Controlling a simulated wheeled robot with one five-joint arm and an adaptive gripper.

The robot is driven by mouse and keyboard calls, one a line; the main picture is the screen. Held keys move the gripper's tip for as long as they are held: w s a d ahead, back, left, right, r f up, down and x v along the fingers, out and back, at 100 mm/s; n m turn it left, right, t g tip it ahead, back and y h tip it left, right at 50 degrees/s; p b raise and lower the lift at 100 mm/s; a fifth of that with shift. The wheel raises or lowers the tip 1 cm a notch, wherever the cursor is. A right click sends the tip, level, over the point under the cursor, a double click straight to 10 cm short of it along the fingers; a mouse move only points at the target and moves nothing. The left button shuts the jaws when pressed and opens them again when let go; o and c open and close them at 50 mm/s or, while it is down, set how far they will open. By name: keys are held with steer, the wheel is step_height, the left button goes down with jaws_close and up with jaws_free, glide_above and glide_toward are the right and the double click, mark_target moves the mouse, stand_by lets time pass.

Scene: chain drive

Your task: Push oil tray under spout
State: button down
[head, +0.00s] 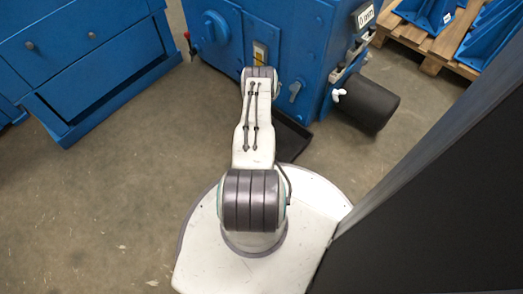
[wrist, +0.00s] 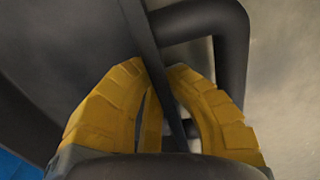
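The black oil tray (head: 291,140) lies on the floor in front of the blue machine, partly hidden behind my arm. In the wrist view, the dark tray (wrist: 75,45) fills the upper left, with a thin wall running down the middle and a bent tubular handle (wrist: 238,55) at right. My gripper (wrist: 157,70) has its two yellow fingers on either side of this wall, their tips seemingly pressed against it. In the head view the fingers are hidden behind my arm. A small white spout (head: 339,95) sits on the machine's right side, right of the tray.
A black cylinder (head: 368,103) juts from the blue machine (head: 300,40) beside the spout. A wooden pallet (head: 432,45) with blue brackets is at upper right. Concrete floor at left is clear.

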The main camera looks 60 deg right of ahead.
steer(key=shift+s+a+f, duration=0.1)
steer(key=shift+a, duration=0.05)
steer(key=c, duration=1.3)
jaws_free()
steer(key=shift+c, duration=0.2)
step_height(320, 180, up, 12)
